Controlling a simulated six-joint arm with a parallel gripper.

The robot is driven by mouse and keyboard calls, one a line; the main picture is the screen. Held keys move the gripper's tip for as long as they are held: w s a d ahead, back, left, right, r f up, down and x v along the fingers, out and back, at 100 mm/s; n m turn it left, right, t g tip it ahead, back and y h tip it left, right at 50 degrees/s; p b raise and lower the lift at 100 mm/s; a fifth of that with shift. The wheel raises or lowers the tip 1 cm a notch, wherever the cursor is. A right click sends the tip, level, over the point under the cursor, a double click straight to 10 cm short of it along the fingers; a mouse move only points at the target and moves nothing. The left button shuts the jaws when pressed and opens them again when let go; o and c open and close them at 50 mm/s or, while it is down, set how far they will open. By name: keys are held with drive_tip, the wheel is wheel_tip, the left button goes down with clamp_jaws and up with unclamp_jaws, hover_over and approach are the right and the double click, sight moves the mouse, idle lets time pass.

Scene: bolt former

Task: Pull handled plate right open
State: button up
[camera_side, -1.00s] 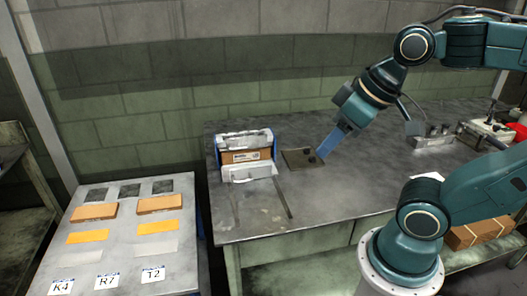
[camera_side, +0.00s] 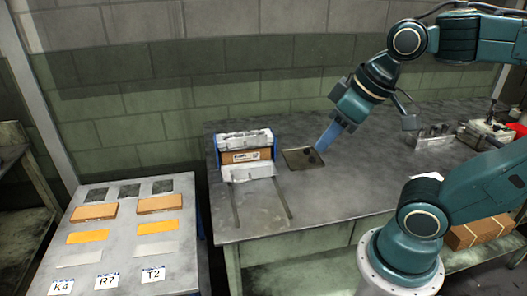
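A block-shaped former (camera_side: 247,155) with blue sides, a brown middle and a pale metal top stands on the left part of the workbench. A pale metal plate (camera_side: 248,173) lies at its front, above two dark slots in the bench. A dark square plate (camera_side: 298,154) with a lighter rim lies flat to the right of the former. My gripper (camera_side: 322,147), with blue fingers, points down and left at the right edge of this dark plate. Small dark shapes lie by its tips. Contact and finger opening are too small to tell.
A side table (camera_side: 188,262) at left holds dark squares, brown blocks, yellow and pale strips, and cards K4, R7 and T2. Small metal parts (camera_side: 432,132) and a red item (camera_side: 521,131) are at the bench's right. The bench's front middle is clear.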

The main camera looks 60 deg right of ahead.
drive_tip(key=w+d+r+n+g, duration=0.1)
drive_tip(key=w+d+r+n, duration=0.15)
drive_tip(key=w, duration=0.55)
drive_tip(key=n+g+h, duration=0.1)
drive_tip(key=n+g, duration=0.2)
drive_tip(key=n, duration=0.4)
hover_over(237, 142)
drive_tip(key=s+a, duration=0.4)
wheel_tip(237, 142, down, 6)
drive_tip(key=shift+a+f+m, duration=0.1)
drive_tip(key=shift+a+m, duration=0.1)
drive_tip(key=shift+m, duration=0.05)
drive_tip(key=f, duration=0.4)
drive_tip(key=w+d+f, duration=0.1)
drive_tip(key=f, duration=0.8)
drive_tip(key=shift+w+d+f, duration=0.3)
drive_tip(key=shift+w, duration=0.1)
drive_tip(key=shift+c, duration=0.4)
clamp_jaws()
